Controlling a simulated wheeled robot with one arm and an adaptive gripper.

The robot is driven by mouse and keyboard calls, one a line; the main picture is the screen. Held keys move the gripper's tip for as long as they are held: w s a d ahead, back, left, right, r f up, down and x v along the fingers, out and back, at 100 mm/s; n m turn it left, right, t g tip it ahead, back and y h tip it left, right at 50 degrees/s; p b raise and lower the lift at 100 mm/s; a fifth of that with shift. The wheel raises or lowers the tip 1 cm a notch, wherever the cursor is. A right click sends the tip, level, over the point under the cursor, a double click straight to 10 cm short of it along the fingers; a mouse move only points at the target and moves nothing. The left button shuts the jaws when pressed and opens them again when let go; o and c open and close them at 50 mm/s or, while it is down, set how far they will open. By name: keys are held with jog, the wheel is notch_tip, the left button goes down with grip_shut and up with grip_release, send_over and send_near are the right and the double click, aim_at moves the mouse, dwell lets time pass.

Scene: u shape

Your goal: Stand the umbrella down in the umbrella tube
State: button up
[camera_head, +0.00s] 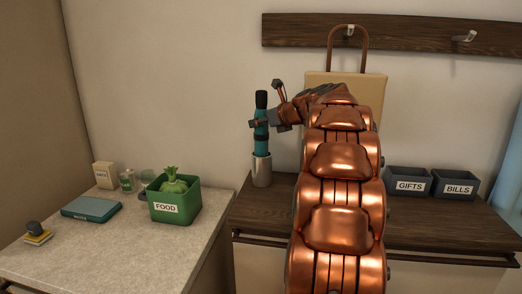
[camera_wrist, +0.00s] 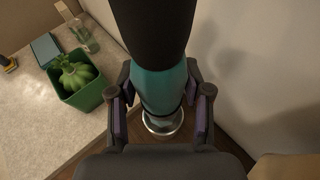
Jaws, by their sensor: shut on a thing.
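The umbrella (camera_head: 261,138) is teal with a black top end and stands upright. My gripper (camera_head: 262,123) is shut around its middle. In the wrist view the umbrella (camera_wrist: 160,82) runs down between the two fingers of my gripper (camera_wrist: 158,110). The umbrella tube (camera_head: 262,172) is a silver cylinder standing on the dark wooden counter. The umbrella's lower end is at the tube's mouth and appears to be inside it; how deep it reaches is hidden. In the wrist view the tube's round rim (camera_wrist: 165,128) shows directly below the umbrella.
A green FOOD bin (camera_head: 174,205) with a green vegetable stands on the pale counter (camera_head: 120,245) at left, near a teal book (camera_head: 91,207). GIFTS (camera_head: 408,184) and BILLS (camera_head: 455,186) bins stand at right. A beige bag (camera_head: 345,84) hangs from the wall rack (camera_head: 405,36).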

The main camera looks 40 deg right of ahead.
aim_at(266, 145)
notch_tip(266, 145, down, 8)
jog(key=shift+f+b, duration=0.1)
jog(key=shift+b, duration=0.45)
jog(key=shift+f, duration=0.2)
jog(key=o, duration=1.4)
jog(key=shift+s, duration=0.1)
jog(key=shift+r, duration=0.1)
jog(key=shift+s+r, duration=0.2)
jog(key=shift+s, duration=0.1)
jog(key=v, duration=1.1)
jog(key=shift+s, duration=0.15)
jog(key=shift+r, duration=0.1)
